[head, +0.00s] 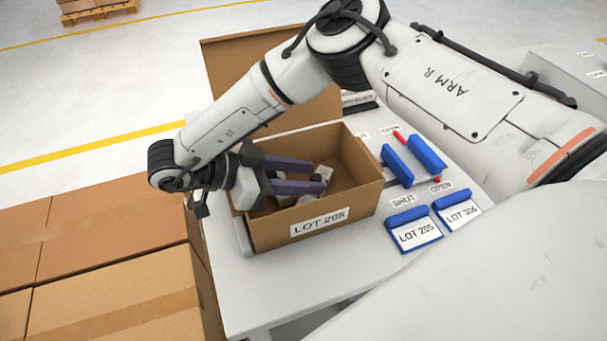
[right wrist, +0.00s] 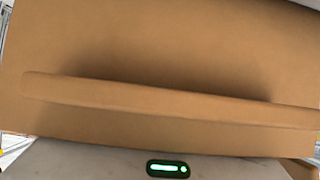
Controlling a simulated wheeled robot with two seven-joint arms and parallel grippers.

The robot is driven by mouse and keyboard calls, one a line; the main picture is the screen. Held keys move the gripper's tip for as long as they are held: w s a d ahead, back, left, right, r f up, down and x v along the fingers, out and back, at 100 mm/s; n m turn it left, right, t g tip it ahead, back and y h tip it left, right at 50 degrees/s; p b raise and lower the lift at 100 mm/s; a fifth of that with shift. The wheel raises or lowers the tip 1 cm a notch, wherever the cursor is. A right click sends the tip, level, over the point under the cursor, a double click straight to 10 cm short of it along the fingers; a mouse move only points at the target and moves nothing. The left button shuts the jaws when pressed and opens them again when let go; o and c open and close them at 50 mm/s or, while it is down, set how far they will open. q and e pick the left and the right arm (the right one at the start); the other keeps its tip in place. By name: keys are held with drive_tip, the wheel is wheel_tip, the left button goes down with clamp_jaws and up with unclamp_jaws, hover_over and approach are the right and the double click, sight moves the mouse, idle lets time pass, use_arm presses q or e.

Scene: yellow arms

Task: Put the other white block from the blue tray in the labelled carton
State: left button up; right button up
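The open brown carton (head: 262,232) labelled LOT 205 stands on the white table. My right gripper (head: 321,177) reaches down into it from the left. Its two purple fingers are apart. A pale block (head: 323,171) is at the fingertips; I cannot tell whether they grip it or it lies just beyond them. More pale blocks (head: 308,198) lie on the carton floor, partly hidden by the lower finger. My left gripper is out of view.
Two blue holders with white cards, LOT 205 (head: 415,233) and LOT 306 (head: 458,214), lie right of the carton, near SHUT and OPEN labels. Two upright blue pieces (head: 397,165) (head: 427,152) stand behind them. Large brown boxes (head: 110,235) are at left. The front table (head: 280,290) is clear.

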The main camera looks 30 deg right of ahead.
drive_tip(key=shift+r, duration=0.15)
drive_tip(key=b+v, duration=0.1)
drive_tip(key=v, duration=1.1)
drive_tip(key=shift+a, duration=0.1)
